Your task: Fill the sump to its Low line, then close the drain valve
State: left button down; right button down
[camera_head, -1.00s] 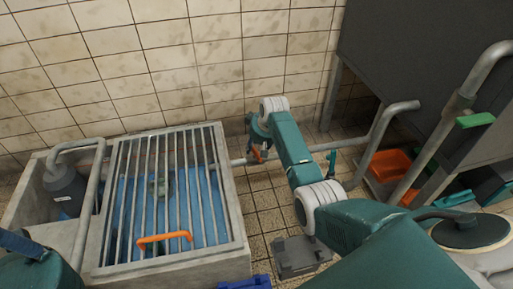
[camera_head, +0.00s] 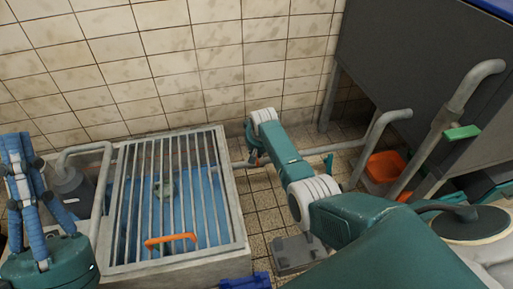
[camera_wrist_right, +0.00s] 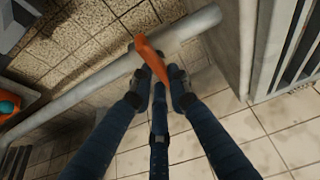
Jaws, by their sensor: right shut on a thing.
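The sump (camera_head: 245,245) is a concrete basin at left in the head view, under a metal bar grate (camera_head: 125,215) with an orange handle (camera_head: 172,239). Blue water (camera_head: 210,215) shows through the bars; I cannot make out a Low line. My right gripper (camera_wrist_right: 163,84) is shut on that lever. My left gripper (camera_head: 20,150) is raised at the left edge, fingers up; its opening is unclear.
A grey pump-like cylinder (camera_head: 72,190) with a bent pipe stands left of the grate. An orange bin (camera_head: 384,166) and grey pipes with a green lever (camera_head: 462,132) are at right.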

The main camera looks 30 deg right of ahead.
pick_arm(q)
jog(key=shift+w+f+g, duration=0.3)
jog(key=shift+w+f, duration=0.05)
jog(key=shift+w, duration=0.05)
pick_arm(e)
jog(key=c, duration=1.7)
grip_release()
pick_arm(q)
jog(key=shift+d, duration=0.1)
pick_arm(e)
jog(key=shift+o, duration=0.2)
jog(key=v, duration=1.2)
